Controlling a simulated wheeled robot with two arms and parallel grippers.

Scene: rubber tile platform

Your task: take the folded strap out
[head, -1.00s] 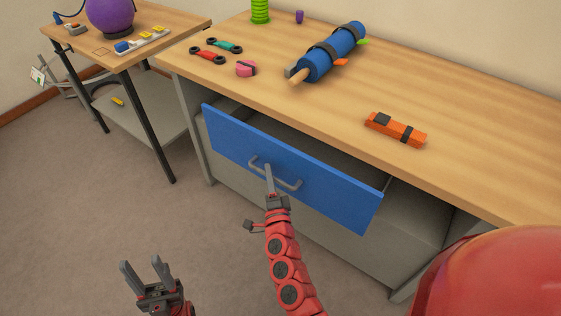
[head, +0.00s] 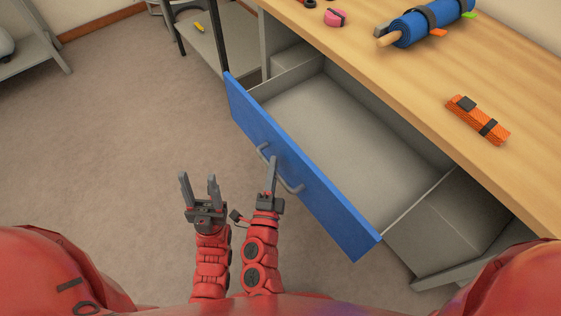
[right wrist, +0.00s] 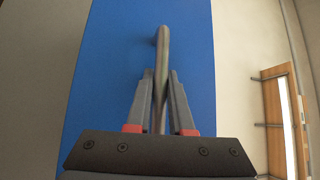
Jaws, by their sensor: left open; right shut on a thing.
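The blue-fronted drawer (head: 325,208) is pulled far out from under the worktop, and its visible grey floor is bare. The strip behind its front panel and the part under the worktop are hidden. My right gripper (head: 273,172) is shut on the drawer's grey bar handle (head: 292,187). In the right wrist view the handle (right wrist: 162,60) stands between its two fingers. My left gripper (head: 198,178) is open and empty, in front of the drawer to the left. An orange folded bundle with two dark bands (head: 477,118), possibly the strap, lies on the worktop.
On the wooden worktop (head: 430,75) lie a blue roll with dark bands (head: 425,25) and a pink item (head: 335,17). A grey cabinet compartment (head: 445,220) is below right. The floor (head: 120,150) to the left is clear.

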